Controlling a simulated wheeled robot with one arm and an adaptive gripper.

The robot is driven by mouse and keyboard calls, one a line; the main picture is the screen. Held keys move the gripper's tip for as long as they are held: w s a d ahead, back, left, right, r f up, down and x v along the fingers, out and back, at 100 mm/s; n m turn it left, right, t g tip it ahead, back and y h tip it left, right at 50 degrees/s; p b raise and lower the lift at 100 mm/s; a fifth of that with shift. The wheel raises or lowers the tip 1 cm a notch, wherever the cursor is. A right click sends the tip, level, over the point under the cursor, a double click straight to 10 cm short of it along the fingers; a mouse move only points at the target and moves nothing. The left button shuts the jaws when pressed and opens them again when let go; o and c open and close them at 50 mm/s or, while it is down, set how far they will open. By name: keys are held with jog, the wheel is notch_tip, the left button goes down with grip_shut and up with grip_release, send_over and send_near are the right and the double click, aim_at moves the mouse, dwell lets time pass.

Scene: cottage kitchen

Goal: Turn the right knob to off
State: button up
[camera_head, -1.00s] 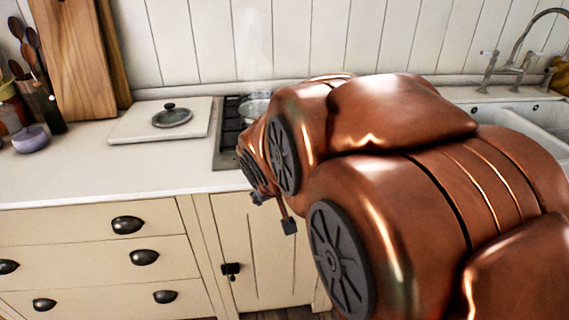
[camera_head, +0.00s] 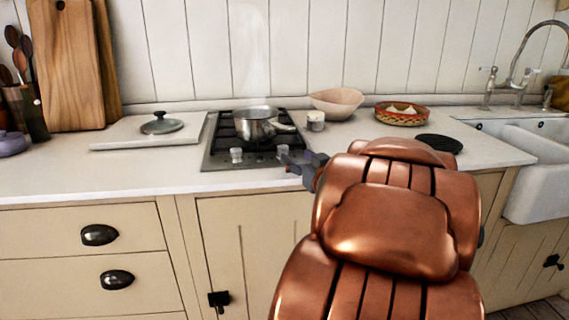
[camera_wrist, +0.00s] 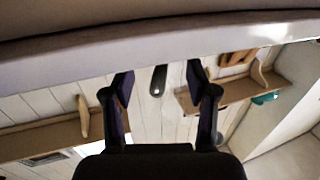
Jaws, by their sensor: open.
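The cooktop (camera_head: 217,160) is set in the white counter with two pale knobs on its front strip. The left knob (camera_head: 236,155) is clear of my gripper. The right knob (camera_head: 283,150) shows just beyond my gripper tips; I cannot read its setting. A steaming metal pot (camera_head: 256,128) stands on the cooktop. My gripper (camera_head: 293,160) is at the front edge of the counter, close to the right knob, and I cannot tell whether it touches. In the wrist view my gripper (camera_wrist: 159,80) has its two dark fingers apart; no knob is clearly visible there.
A board with a lid (camera_head: 161,125) lies left of the cooktop. A small pot (camera_head: 316,120), a pale bowl (camera_head: 337,102), a patterned dish (camera_head: 402,115) and a dark trivet (camera_head: 438,144) stand to the right. The sink (camera_head: 530,170) is far right. The front-left counter is clear.

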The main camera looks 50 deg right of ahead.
aim_at(286, 150)
jog(key=shift+f, duration=0.1)
jog(key=b+x, duration=0.1)
jog(key=x, duration=0.5)
jog(key=shift+w+b, duration=0.25)
jog(key=shift+b, duration=0.1)
jog(key=shift+w+d, duration=0.3)
jog(key=shift+w, duration=0.3)
jog(key=shift+c, duration=0.2)
grip_shut()
